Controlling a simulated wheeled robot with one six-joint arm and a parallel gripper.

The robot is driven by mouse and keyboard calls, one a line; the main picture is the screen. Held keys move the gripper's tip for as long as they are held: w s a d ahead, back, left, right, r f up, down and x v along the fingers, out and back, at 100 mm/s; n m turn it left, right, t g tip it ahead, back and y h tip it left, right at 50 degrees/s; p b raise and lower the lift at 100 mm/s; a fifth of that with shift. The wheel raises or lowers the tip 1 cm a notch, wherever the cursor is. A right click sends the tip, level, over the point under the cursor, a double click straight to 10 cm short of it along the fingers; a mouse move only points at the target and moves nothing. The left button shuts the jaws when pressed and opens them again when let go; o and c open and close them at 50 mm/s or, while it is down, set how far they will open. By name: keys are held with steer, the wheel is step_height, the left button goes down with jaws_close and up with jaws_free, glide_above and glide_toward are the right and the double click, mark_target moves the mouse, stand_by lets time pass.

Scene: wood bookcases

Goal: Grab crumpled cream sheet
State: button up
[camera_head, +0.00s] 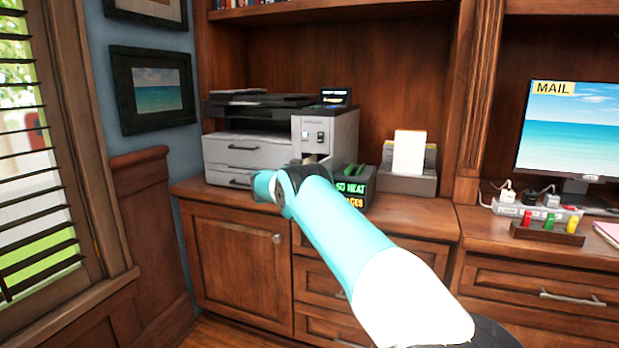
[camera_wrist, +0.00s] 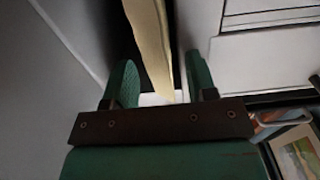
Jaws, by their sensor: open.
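The cream sheet (camera_wrist: 148,38) shows in the wrist view as a long pale strip in a dark gap between grey and white panels. Its lower end narrows down between the fingers of my gripper (camera_wrist: 161,80). The green fingers are apart, one on each side of the strip, with a gap visible on the left. I cannot tell whether the right finger touches it. In the head view my arm reaches to the front of the printer (camera_head: 250,150) and hides much of that spot.
A dark box with green and orange lettering (camera_head: 356,188) stands right of the printer. Beyond it is a grey holder (camera_head: 410,185) with a white card (camera_head: 409,153). A monitor (camera_head: 575,130), power strip and rack of coloured items (camera_head: 546,233) stand on the right counter.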

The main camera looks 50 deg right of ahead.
jaws_close()
